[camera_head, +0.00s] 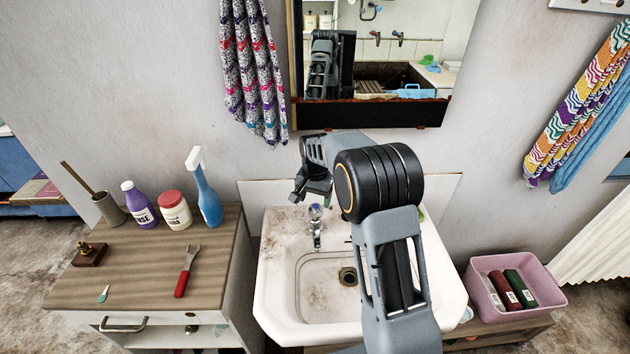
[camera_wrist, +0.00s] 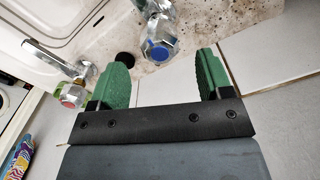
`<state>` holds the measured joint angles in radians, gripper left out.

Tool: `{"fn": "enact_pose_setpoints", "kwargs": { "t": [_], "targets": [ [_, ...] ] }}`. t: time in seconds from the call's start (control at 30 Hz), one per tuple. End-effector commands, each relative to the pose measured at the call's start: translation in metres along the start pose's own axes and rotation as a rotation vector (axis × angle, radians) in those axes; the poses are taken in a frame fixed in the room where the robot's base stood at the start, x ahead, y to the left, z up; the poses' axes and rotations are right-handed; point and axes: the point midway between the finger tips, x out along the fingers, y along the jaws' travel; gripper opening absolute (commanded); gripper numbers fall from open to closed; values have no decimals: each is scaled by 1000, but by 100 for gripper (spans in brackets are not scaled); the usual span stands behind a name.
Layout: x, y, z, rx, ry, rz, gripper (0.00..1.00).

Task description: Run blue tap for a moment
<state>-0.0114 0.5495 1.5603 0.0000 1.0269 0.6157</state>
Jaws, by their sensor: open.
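The blue tap (camera_head: 316,211) is a chrome tap with a blue-marked knob at the back left of the white sink (camera_head: 275,300). In the wrist view the blue tap (camera_wrist: 160,48) appears between the green fingertips of my gripper (camera_wrist: 165,58), with gaps on both sides. My gripper (camera_head: 320,197) is open and empty, close to the tap in the head view; whether it touches is not clear. A second tap, red-marked (camera_wrist: 72,94), shows left of the fingers in the wrist view; my arm mostly hides it in the head view. No running water is visible.
A wooden cabinet (camera_head: 140,265) at left holds bottles, a red-handled tool (camera_head: 186,272) and a brush pot. A mirror (camera_head: 380,112) hangs above the sink, a patterned towel (camera_head: 254,75) left of it. A pink bin (camera_head: 540,285) stands at right.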

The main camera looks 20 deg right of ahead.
Motion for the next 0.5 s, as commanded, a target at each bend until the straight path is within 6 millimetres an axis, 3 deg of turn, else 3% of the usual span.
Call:
{"fn": "enact_pose_setpoints", "kwargs": {
  "t": [0.2,0.5],
  "targets": [
    [-44,-1,-1,0,3,-2,72],
    [-80,-1,0,0,0,0,72]
  ]
}}
